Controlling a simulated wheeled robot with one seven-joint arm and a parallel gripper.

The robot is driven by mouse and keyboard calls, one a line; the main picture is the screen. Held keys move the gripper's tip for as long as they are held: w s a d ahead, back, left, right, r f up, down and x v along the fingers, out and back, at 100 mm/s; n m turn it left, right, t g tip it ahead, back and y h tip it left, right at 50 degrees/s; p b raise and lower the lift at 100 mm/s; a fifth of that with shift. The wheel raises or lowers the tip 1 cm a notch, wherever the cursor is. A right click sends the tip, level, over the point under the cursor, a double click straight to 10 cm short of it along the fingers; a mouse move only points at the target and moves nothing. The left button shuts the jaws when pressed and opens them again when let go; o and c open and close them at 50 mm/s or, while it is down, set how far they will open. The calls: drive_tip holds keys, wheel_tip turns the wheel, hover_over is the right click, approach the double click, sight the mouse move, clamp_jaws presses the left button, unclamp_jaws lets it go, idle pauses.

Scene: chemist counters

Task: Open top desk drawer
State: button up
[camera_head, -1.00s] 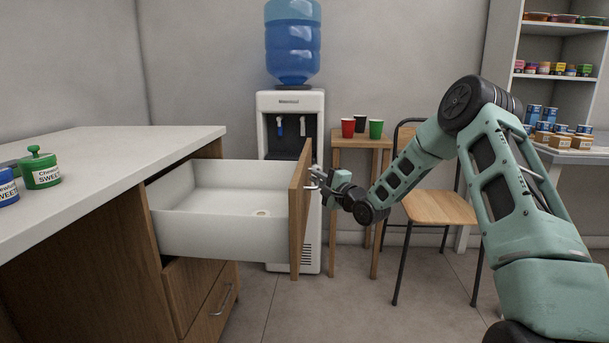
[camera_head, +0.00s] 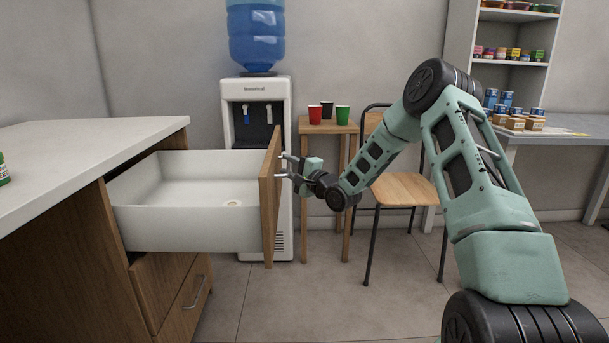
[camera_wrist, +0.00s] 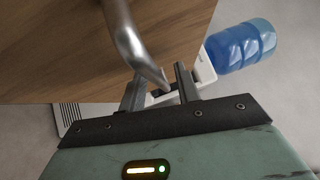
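The top desk drawer (camera_head: 187,230) stands pulled far out of the desk (camera_head: 95,240) in the head view. Its white box shows a small round pale item inside. Its wooden front (camera_head: 269,205) faces my arm. My gripper (camera_head: 287,170) is at the outer face of that front, by the handle. In the wrist view the metal handle (camera_wrist: 130,45) runs down to the fingers of my gripper (camera_wrist: 160,88). The fingers stand apart, with the handle's end at or between their tips. I cannot tell whether they grip it.
A lower drawer with a handle (camera_head: 193,292) is shut below. A water cooler (camera_head: 258,100) stands behind the drawer. A small table (camera_head: 324,128) with several cups and a chair (camera_head: 408,188) stand behind my arm. Floor (camera_head: 330,290) is clear in front.

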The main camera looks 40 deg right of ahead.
drive_tip(key=p+v, duration=0.2)
drive_tip(key=v, duration=1.5)
drive_tip(key=shift+p, duration=0.4)
drive_tip(key=shift+w+a, duration=0.1)
